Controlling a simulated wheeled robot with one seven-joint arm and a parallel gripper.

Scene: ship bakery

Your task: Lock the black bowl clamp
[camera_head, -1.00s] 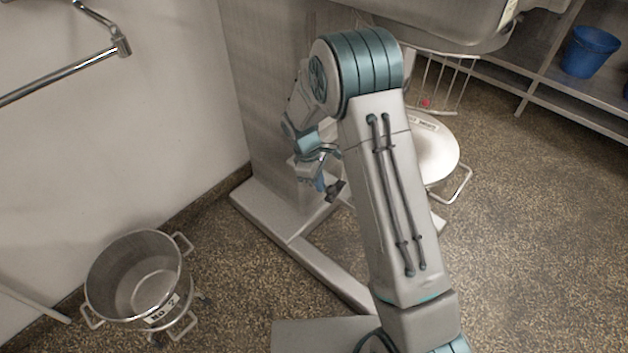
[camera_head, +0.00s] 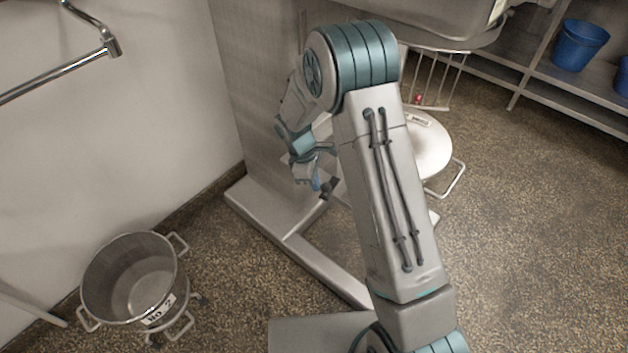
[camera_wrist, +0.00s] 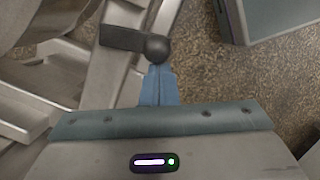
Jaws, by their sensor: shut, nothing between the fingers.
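The black bowl clamp (camera_wrist: 126,39) shows in the wrist view as a dark flat lever with a round knob at its right end. My gripper (camera_wrist: 158,72) is shut and empty, with its blue fingertips right at the knob; I cannot tell whether they touch it. In the head view the clamp (camera_head: 330,187) is a small dark piece beside the mixer's frame, and my gripper (camera_head: 317,184) is just left of it, pointing down.
The grey mixer's base legs (camera_head: 300,245) spread over the speckled floor. A steel bowl on a wheeled dolly (camera_head: 133,277) stands at lower left by the white wall. Blue buckets (camera_head: 580,45) sit on a shelf (camera_head: 560,85) at upper right. The floor at right is clear.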

